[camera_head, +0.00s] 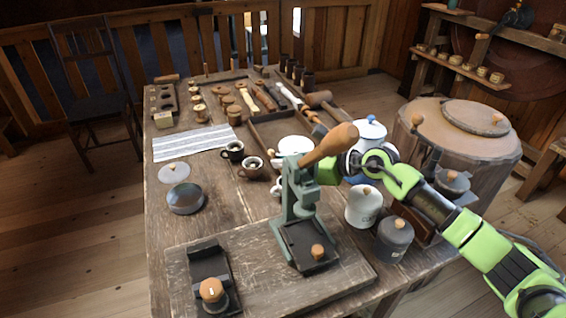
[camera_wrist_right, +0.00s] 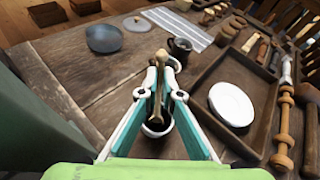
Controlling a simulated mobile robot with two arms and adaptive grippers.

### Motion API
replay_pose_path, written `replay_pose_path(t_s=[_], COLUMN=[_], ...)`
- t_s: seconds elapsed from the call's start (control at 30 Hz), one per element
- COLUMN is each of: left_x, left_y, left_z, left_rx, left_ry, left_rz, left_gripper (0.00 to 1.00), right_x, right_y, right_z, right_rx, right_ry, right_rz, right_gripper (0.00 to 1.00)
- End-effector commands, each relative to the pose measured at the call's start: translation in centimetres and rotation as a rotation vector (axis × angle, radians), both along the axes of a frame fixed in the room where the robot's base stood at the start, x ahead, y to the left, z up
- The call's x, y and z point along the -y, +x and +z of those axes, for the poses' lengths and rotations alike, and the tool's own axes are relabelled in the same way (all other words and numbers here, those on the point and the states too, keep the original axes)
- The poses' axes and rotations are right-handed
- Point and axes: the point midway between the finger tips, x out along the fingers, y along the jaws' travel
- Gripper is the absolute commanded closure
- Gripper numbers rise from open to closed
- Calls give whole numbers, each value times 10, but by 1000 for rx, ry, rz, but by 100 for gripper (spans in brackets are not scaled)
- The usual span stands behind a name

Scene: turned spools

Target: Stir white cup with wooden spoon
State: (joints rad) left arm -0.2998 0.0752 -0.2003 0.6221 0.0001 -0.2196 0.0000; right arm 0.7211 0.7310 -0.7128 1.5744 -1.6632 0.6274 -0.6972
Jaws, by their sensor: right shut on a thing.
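My right gripper (camera_wrist_right: 158,93) is shut on the wooden spoon (camera_wrist_right: 160,60) in the right wrist view. The spoon stands nearly upright between the fingers. Its lower part reaches down over the dark opening of the white cup (camera_wrist_right: 152,131); whether its tip touches the inside is hidden. The cup is directly below the fingers and partly covered by them. In the head view, the white cup (camera_head: 276,187) shows only as a sliver behind the green press, and the press also hides my right fingertips. My left gripper is not in view.
The green press (camera_head: 299,190) with its wooden lever stands close in front of the cup. A brown mug (camera_head: 251,168) and a dark mug (camera_head: 233,151) are to the cup's left. A wooden tray (camera_wrist_right: 213,76) and canisters (camera_head: 363,207) are to the right. Bare table lies at the left.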

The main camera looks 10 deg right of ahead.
Motion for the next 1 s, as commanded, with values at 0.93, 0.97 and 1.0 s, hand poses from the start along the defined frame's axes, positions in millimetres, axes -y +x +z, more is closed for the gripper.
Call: replay_pose_path(t_s=[0.93,0.97,1.0], left_x=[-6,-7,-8], left_y=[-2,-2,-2], left_z=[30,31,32], left_rx=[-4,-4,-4], left_ry=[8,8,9], left_rz=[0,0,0], left_gripper=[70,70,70], right_x=[0,-1,0], right_y=[0,0,0], right_z=[38,40,42], right_rx=[0,0,0], right_ry=[0,0,0], right_rz=[1,1,1], right_gripper=[100,100,100])
